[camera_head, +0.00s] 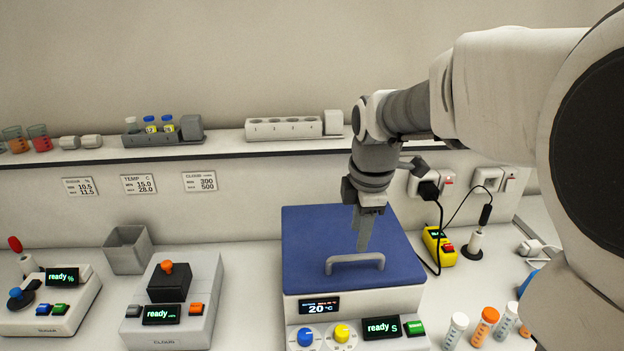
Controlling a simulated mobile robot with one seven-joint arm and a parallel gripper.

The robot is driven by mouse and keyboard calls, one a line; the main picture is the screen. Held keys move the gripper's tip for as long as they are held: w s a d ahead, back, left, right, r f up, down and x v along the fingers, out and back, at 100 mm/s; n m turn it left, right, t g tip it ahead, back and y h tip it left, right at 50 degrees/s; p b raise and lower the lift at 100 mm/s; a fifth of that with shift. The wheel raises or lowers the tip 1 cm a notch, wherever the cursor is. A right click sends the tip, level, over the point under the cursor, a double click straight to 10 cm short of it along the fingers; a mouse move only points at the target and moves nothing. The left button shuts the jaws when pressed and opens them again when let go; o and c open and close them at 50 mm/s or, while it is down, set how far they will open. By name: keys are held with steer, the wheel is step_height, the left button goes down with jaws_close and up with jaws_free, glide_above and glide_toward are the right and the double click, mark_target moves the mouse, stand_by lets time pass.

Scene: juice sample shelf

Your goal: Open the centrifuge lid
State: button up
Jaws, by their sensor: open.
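The centrifuge (358,305) is a white box on the bench with a blue lid (312,235) that lies shut. A grey bar handle (340,266) stands near the lid's front edge. Its front shows a display reading 20 °C, a blue knob, a yellow knob, a "ready S" screen and a green button (414,328). My gripper (363,248) is open and points down just above and behind the handle. Its fingers overlap in this view, so I cannot tell whether they touch the handle.
Two other devices (172,303) (48,302) stand to the left, with a grey open bin (128,250) behind. Several capped tubes (484,325) stand at the front right. A yellow device (439,246) with a black cable is right of the lid. A shelf (225,150) runs behind.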

mark_target(355, 256)
steer(key=f, duration=0.3)
steer(key=w+f, duration=0.1)
steer(key=f, duration=0.2)
steer(key=shift+w+f, duration=0.1)
steer(key=shift+f, duration=0.05)
steer(key=shift+c, duration=0.2)
jaws_close()
stand_by(1.1)
